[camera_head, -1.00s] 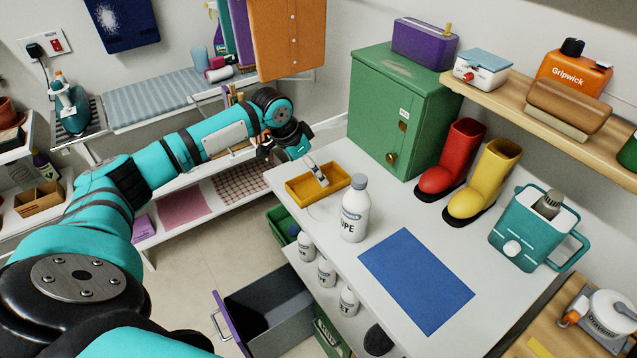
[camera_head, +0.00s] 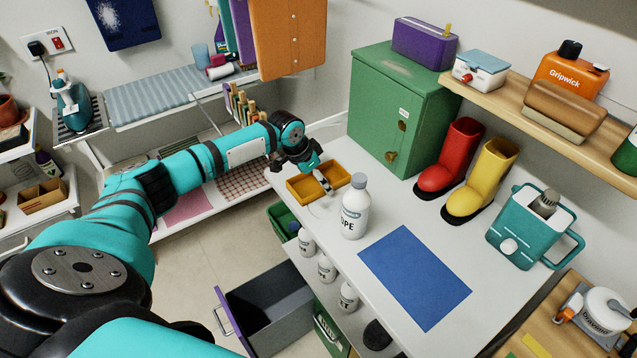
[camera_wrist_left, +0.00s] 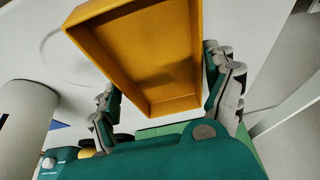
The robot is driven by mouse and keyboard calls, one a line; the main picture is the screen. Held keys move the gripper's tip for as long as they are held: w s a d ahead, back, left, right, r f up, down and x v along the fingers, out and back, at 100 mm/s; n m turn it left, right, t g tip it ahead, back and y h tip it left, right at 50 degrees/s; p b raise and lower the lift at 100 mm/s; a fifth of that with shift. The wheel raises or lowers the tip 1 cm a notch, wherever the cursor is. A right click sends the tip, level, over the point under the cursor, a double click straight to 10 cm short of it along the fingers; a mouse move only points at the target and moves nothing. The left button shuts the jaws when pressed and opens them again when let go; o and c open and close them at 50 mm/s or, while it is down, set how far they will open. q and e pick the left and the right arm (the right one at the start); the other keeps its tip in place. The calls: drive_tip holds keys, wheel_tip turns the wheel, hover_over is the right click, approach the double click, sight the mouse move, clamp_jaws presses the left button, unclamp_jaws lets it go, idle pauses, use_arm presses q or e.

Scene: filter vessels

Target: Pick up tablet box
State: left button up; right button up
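A yellow open-topped box (camera_head: 337,174) lies near the far left corner of the white table; no label on it shows, but I take it as the tablet box. My left gripper (camera_head: 309,168) is over this box, with a grey finger in front of its middle. In the left wrist view the box (camera_wrist_left: 150,50) looks empty and extends between the spread fingers of the gripper (camera_wrist_left: 163,104). The fingers are open, one on each side of the box. Whether either finger touches a wall cannot be told. My right gripper is not in view.
A white bottle (camera_head: 355,210) stands close in front of the box. A blue mat (camera_head: 415,278), a green cabinet (camera_head: 400,110), red boot (camera_head: 450,155) and yellow boot (camera_head: 483,180) are on the table. An open drawer (camera_head: 265,310) and several bottles are below the front edge.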

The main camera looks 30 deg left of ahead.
use_arm(q)
drive_tip(key=c, duration=0.6)
drive_tip(key=shift+c, duration=0.3)
drive_tip(key=shift+r, duration=0.15)
